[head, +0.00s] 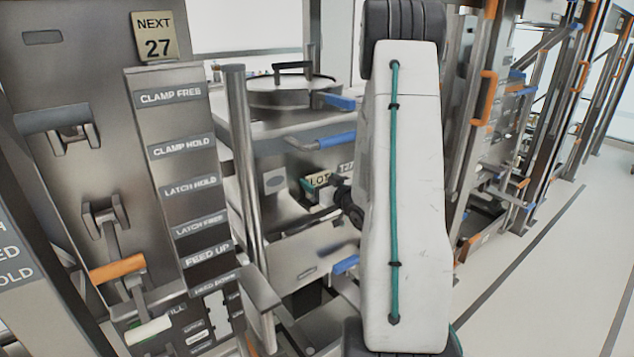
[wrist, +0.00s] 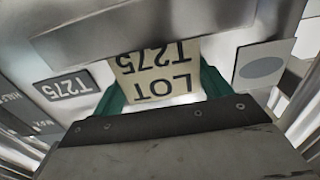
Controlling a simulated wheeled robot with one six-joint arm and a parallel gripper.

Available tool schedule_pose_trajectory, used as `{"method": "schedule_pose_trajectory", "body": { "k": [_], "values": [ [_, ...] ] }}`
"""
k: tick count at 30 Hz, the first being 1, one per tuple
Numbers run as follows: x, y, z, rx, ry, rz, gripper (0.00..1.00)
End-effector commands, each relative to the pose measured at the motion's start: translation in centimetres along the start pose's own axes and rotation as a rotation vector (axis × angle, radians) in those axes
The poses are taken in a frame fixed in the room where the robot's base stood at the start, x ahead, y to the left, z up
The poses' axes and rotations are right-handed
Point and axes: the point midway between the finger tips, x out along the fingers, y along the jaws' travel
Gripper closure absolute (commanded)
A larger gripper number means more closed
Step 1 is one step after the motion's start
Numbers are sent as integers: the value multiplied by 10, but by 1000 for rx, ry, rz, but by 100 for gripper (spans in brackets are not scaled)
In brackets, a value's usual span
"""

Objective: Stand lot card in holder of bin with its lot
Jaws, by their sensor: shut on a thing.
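A cream lot card (wrist: 155,75) reading LOT T275 shows upside down in the wrist view. My gripper (wrist: 160,72) is shut on it, with a green finger at each side. In the head view the card (head: 318,180) is partly hidden behind my gripper and arm, against the front of a steel bin (head: 305,250). The bin's label plate (wrist: 68,87) reads T275. The card's far edge meets a steel strip (wrist: 150,35) on the bin front. I cannot tell whether the card is seated in a holder there.
A plate with a grey oval (wrist: 262,67) is beside the card. Blue handles (head: 335,140) stick out from the bin. A steel post (head: 245,160) and a control panel (head: 185,170) with levers stand left. A sign (head: 155,38) reads NEXT 27. Open floor (head: 540,260) lies right.

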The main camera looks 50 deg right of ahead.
Motion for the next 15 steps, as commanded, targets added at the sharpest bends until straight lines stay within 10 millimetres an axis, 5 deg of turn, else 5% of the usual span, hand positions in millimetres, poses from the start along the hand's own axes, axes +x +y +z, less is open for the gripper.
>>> {"method": "schedule_pose_trajectory", "body": {
  "k": [7, 8, 9, 15],
  "values": [
    [0, -2, 3, 0, -1, -2, 47],
    [0, -2, 3, 0, -1, -2, 18],
    [0, -2, 3, 0, -1, -2, 6],
    [1, -2, 3, 0, -1, -3, 1]
  ]
}}
